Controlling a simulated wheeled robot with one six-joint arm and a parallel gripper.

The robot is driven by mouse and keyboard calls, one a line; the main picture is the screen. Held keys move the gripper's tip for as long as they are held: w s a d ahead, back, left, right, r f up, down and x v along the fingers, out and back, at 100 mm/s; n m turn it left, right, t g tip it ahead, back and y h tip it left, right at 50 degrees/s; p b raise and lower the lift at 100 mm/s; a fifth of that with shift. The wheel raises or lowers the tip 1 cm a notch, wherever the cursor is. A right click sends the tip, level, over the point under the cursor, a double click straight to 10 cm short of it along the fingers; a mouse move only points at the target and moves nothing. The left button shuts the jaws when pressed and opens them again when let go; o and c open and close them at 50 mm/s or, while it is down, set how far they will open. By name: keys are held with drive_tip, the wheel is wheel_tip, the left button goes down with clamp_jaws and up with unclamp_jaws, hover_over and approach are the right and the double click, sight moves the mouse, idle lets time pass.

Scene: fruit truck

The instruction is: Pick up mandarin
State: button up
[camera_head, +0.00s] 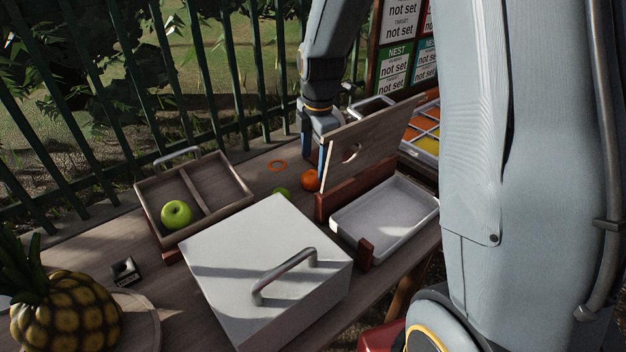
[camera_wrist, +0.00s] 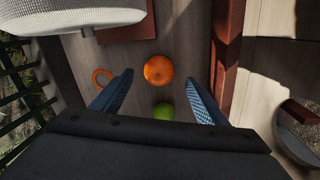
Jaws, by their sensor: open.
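The mandarin (camera_head: 310,180) is a round orange fruit on the wooden table (camera_head: 74,241), beside the brown upright frame of the board. In the wrist view the mandarin (camera_wrist: 158,70) lies just beyond the fingertips, roughly midway between them. My gripper (camera_wrist: 158,78) is open and empty, with a blue finger on each side. In the head view my gripper (camera_head: 314,156) points down over the table just behind the mandarin, partly hidden by the wooden board.
A green fruit (camera_wrist: 163,111) lies near the mandarin. An orange ring (camera_wrist: 102,77) lies to its left. A wooden board (camera_head: 368,140) stands close on the right. A white lidded box (camera_head: 225,250), a divided wooden crate (camera_head: 150,200) with a green apple (camera_head: 176,214), and a white tray (camera_head: 395,245) are nearby.

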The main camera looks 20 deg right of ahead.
sight(313, 174)
drive_tip(key=shift+w+f+p, duration=0.15)
drive_tip(key=shift+f+p, duration=0.15)
drive_tip(key=shift+f, duration=1.05)
drive_tip(key=shift+w+f+p, duration=0.15)
drive_tip(key=shift+f+p, duration=0.1)
drive_tip(key=shift+f, duration=1.05)
drive_tip(key=shift+c, duration=0.2)
drive_tip(key=c, duration=1.2)
drive_tip(key=shift+r, duration=0.1)
